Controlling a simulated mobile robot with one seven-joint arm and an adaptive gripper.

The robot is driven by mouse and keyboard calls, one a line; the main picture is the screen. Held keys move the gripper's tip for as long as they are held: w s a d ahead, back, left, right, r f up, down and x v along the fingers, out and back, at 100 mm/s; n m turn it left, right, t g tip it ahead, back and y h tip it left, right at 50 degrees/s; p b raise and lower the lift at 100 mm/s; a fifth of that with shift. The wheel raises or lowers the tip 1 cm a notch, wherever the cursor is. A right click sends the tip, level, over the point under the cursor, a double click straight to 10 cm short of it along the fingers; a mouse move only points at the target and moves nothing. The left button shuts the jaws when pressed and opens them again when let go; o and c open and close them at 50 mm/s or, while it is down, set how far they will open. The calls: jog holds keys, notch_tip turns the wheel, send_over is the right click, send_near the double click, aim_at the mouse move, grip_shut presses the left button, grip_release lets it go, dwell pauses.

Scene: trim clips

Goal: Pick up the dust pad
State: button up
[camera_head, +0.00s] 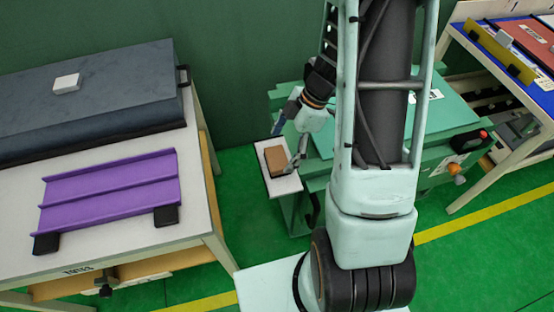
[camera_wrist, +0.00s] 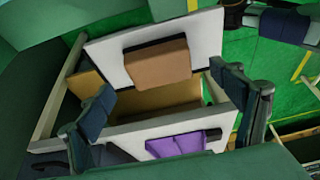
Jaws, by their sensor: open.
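A brown block-shaped pad (camera_head: 275,160), which looks like the dust pad, lies flat on a small white shelf (camera_head: 285,186) in the head view. In the wrist view the brown pad (camera_wrist: 158,65) lies on a white board (camera_wrist: 108,52), with its dark side edge showing. My gripper (camera_head: 297,160) is just to the right of the pad in the head view, partly blended with the shelf behind it. In the wrist view my gripper (camera_wrist: 165,88) is open and empty, its fingers spread wide to either side of the pad's near part. I cannot tell whether a finger touches the pad.
A purple ridged rack (camera_head: 110,190) stands on a white table at left, with a dark slab (camera_head: 90,105) carrying a small white block (camera_head: 67,83) behind. A green machine (camera_head: 440,125) stands behind my arm. A blue-topped table (camera_head: 515,70) is at right. Green floor is clear between.

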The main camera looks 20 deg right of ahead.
aim_at(277, 157)
jog(key=x, duration=0.4)
jog(key=shift+a+f, duration=0.1)
jog(key=shift+c, duration=0.3)
jog(key=c, duration=1.3)
jog(key=shift+r, duration=0.8)
jog(key=s+r, duration=0.1)
jog(key=r, duration=0.1)
jog(key=s+r, duration=0.1)
jog(key=r, duration=0.1)
jog(key=s+r, duration=0.2)
jog(key=shift+s+r, duration=0.1)
jog(key=shift+r, duration=0.3)
jog(key=s+r, duration=0.1)
jog(key=s, duration=0.2)
jog(key=s+r, duration=0.2)
jog(key=s, duration=0.1)
jog(key=s+r, duration=0.1)
jog(key=s, duration=0.3)
jog(key=shift+r, duration=0.35)
jog(key=shift+w, duration=0.1)
